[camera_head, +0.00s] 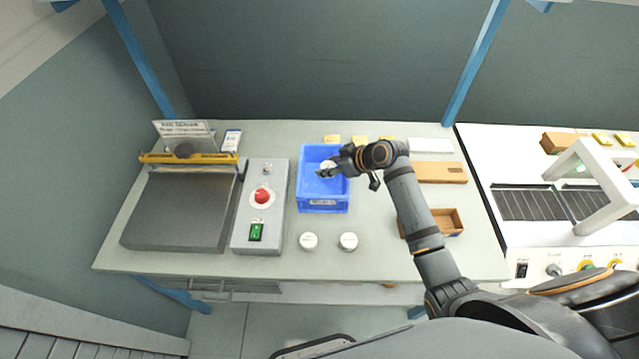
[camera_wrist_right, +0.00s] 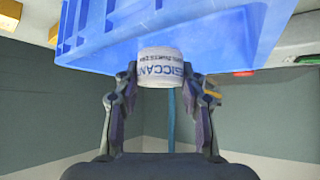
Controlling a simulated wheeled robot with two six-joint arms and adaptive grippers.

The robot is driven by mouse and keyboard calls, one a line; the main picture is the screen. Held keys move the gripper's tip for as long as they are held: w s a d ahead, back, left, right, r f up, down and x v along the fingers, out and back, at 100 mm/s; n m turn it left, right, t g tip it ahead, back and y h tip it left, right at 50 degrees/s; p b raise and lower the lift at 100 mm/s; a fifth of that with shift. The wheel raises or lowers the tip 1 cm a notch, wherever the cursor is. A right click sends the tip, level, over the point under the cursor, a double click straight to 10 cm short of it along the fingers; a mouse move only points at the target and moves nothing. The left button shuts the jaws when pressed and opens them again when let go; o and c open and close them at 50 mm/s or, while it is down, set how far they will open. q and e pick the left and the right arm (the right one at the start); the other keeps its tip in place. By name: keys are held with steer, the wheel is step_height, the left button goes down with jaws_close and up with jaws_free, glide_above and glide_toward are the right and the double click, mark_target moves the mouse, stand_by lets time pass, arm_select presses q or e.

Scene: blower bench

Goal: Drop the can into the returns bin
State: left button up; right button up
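The blue returns bin (camera_head: 323,204) stands on the bench, left of its middle. My right gripper (camera_head: 329,172) is over the bin. It is shut on a white can (camera_head: 327,164), partly hidden by the gripper in the head view. In the right wrist view the can (camera_wrist_right: 160,67) shows desiccant lettering between the two fingertips (camera_wrist_right: 160,78), with the blue bin wall (camera_wrist_right: 100,35) close behind it. Two more white cans, one left (camera_head: 308,241) and one right (camera_head: 348,241), stand on the bench in front of the bin. My left gripper is not in view.
A grey control box (camera_head: 258,220) with a red button stands left of the bin, beside a dark flat plate (camera_head: 180,212). An open brown box (camera_head: 447,222) and a brown closed box (camera_head: 440,172) lie to the right. The bench front (camera_head: 330,268) is clear.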

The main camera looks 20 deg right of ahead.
steer(key=o, duration=0.5)
steer(key=shift+c, duration=0.2)
steer(key=v, duration=1.2)
steer(key=shift+f, duration=0.1)
